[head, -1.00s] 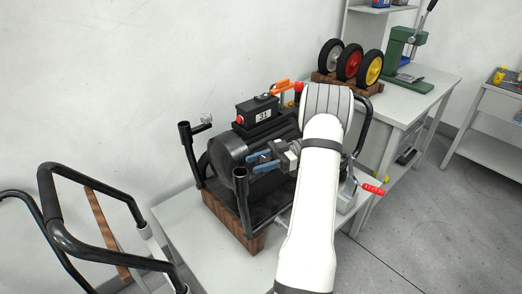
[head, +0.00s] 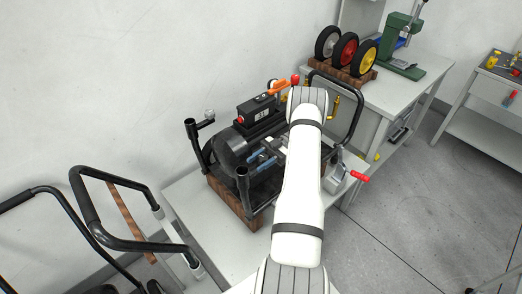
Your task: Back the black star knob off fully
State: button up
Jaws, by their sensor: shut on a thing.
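My gripper (head: 258,159), with blue fingers, is low at the front side of the dark drum-shaped machine (head: 232,148). It is shut on a small dark part there, which looks like the black star knob. The knob's outline cannot be made out against the dark machine and between the fingers. My white arm covers the machine's right part and much of the gripper. Whether the knob is still on its thread cannot be told.
The machine stands on a wooden block (head: 232,203) on a grey table (head: 205,235). Black posts (head: 243,190) rise close to my gripper. A red-handled crank (head: 355,174) is at right. Three wheels (head: 345,50) stand behind. A black tubular frame (head: 100,225) is at left.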

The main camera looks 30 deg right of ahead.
jog(key=shift+w+r+g+p, duration=0.1)
jog(key=shift+g+p, duration=0.2)
jog(key=shift+p, duration=0.6)
jog(key=o, duration=1)
